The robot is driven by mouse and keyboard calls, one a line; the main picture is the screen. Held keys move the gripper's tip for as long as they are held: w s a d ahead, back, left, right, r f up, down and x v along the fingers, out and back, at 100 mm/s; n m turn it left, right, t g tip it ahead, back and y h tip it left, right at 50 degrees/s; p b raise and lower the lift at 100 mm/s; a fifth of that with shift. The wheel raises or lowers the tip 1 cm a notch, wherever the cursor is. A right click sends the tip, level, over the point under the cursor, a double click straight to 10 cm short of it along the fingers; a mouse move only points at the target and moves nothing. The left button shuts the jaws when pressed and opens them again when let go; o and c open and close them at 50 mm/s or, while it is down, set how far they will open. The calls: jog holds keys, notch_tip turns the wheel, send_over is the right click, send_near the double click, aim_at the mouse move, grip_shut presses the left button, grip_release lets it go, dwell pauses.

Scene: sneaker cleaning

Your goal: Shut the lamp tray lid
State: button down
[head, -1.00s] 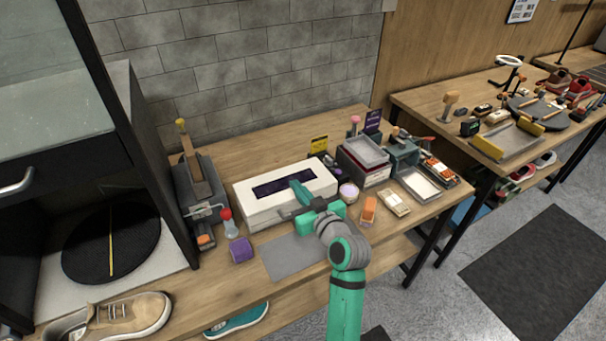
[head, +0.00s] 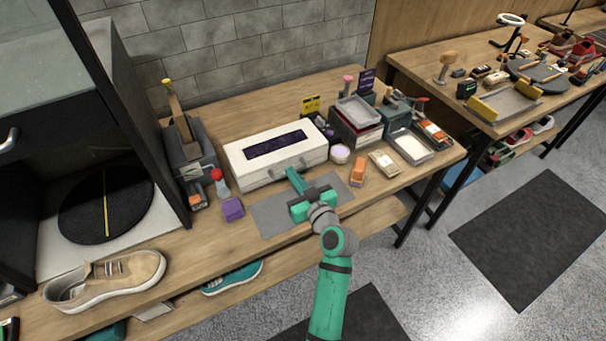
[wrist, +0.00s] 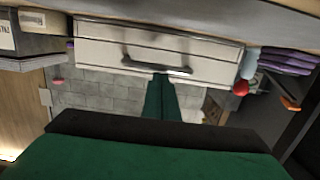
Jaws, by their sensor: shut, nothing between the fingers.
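The lamp tray (head: 240,170) is a white box with a dark panel in its top, standing on the workbench by the wall. Its lid (head: 312,138) looks level and down on the body, with no clear gap. A grey handle (head: 268,174) is on its front. In the upside-down wrist view, the white front (wrist: 105,50) and handle (wrist: 135,66) lie just beyond the fingertips. My green gripper (head: 291,172) is shut and empty, low in front of the tray, over the grey mat (head: 268,215). I cannot tell whether the tips touch the handle.
Left of the tray are a red-topped bottle (head: 219,182), a purple block (head: 232,209) and a grey stand (head: 186,155). To its right are a small round jar (head: 340,154), an orange-topped brush (head: 358,172) and stacked trays (head: 358,112). A beige sneaker (head: 110,280) is at front left.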

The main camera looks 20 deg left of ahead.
jog(key=shift+d+f, duration=0.2)
jog(key=shift+f, duration=0.45)
jog(key=shift+d+f, duration=0.15)
jog(key=shift+f, duration=0.5)
notch_tip(320, 180, up, 6)
jog(key=s+d+f, duration=0.1)
jog(key=s, duration=0.1)
jog(key=s+d+f, duration=0.1)
jog(key=s+d, duration=0.1)
jog(key=s+d+f, duration=0.2)
jog(key=shift+s+d+f, duration=0.3)
jog(key=shift+s+d, duration=0.15)
jog(key=shift+w, duration=0.1)
